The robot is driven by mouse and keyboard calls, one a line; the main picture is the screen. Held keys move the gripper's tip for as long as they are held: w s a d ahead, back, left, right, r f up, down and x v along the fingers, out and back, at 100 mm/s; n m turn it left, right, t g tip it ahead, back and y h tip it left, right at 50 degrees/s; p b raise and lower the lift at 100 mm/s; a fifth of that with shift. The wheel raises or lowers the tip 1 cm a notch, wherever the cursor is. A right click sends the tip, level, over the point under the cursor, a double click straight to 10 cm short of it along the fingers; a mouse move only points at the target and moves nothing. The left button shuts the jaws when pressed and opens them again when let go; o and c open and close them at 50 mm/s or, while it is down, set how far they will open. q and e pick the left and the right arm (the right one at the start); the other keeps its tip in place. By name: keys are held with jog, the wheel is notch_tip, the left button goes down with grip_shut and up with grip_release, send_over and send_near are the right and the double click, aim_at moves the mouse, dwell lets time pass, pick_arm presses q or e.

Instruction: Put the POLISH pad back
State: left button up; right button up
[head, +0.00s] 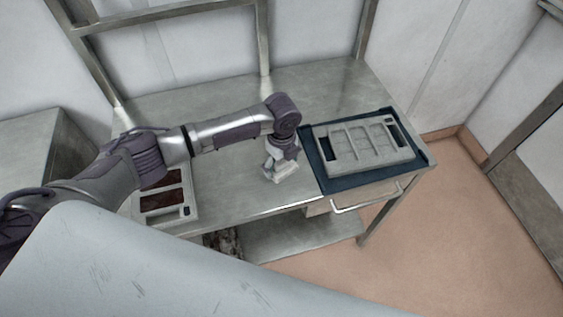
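My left gripper (279,173) points down over the middle of the steel table, just left of the dark blue mat. Its fingers are small and pale here, and I cannot tell whether they are open or shut or hold anything. A light grey tray or mould with several compartments (364,146) lies on the mat (336,184). A pale holder (190,197) with dark brown inserts (161,200) lies at the table's left, partly hidden by my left arm. I cannot make out which thing is the POLISH pad. My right gripper is not in view.
The steel table (235,187) is bare between the holder and the mat. A drawer with a bar handle (367,199) sits under the right front edge. A lower shelf (300,238) carries a dark mottled thing (223,243). Metal frame posts stand behind the table.

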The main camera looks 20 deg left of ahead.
aim_at(282, 160)
pick_arm(q)
jog(key=shift+o, duration=0.6)
jog(key=shift+r, duration=0.1)
notch_tip(282, 160, up, 11)
jog(key=b, duration=0.3)
jog(key=shift+r, duration=0.55)
jog(key=shift+s, duration=0.1)
